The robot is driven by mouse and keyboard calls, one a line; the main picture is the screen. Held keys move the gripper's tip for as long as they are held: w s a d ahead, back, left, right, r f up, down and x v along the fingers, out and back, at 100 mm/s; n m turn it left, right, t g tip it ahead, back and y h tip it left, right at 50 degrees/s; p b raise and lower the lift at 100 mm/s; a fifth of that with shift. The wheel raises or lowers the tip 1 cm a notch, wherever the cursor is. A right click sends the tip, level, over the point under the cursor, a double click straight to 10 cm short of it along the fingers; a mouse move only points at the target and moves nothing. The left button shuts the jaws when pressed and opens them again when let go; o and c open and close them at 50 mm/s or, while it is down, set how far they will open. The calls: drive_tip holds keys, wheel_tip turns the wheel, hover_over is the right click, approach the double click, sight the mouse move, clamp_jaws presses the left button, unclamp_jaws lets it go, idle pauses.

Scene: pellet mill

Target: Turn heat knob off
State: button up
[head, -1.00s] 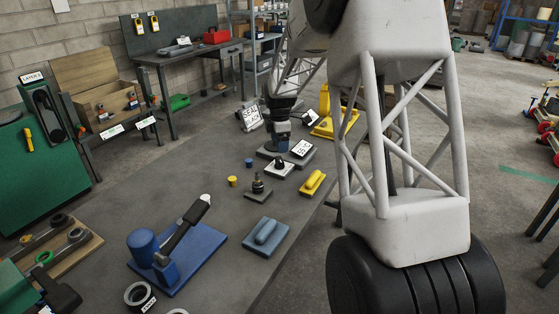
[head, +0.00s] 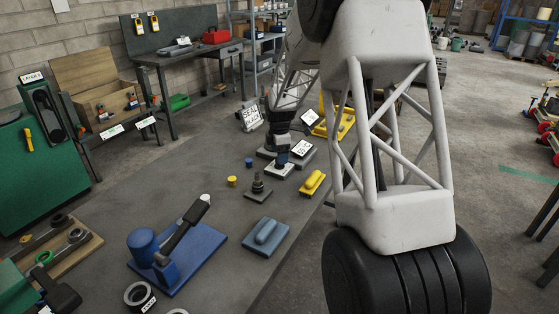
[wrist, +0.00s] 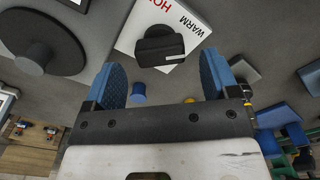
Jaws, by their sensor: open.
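The heat knob is a black block-shaped knob (wrist: 160,46) on a white plate (wrist: 136,32). Red lettering partly reads "HO", and "WARM" shows on the plate in the wrist view. A small white mark sits on the knob's lower right edge. In the head view the plate (head: 279,171) lies on the grey bench, and my gripper (head: 282,157) is directly over it, hiding most of the knob. In the wrist view my gripper (wrist: 163,62) is open, with blue fingers left and right of the knob's line. Contact cannot be told.
A grey block with a white label (head: 302,149) stands close right of the plate. A black disc with a grey hub (wrist: 36,56) is left in the wrist view. A small blue cylinder (head: 248,162), yellow cylinder (head: 232,181) and black-knobbed block (head: 258,187) stand nearer.

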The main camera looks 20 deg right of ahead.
drive_tip(key=shift+f, duration=1.5)
drive_tip(key=c, duration=0.9)
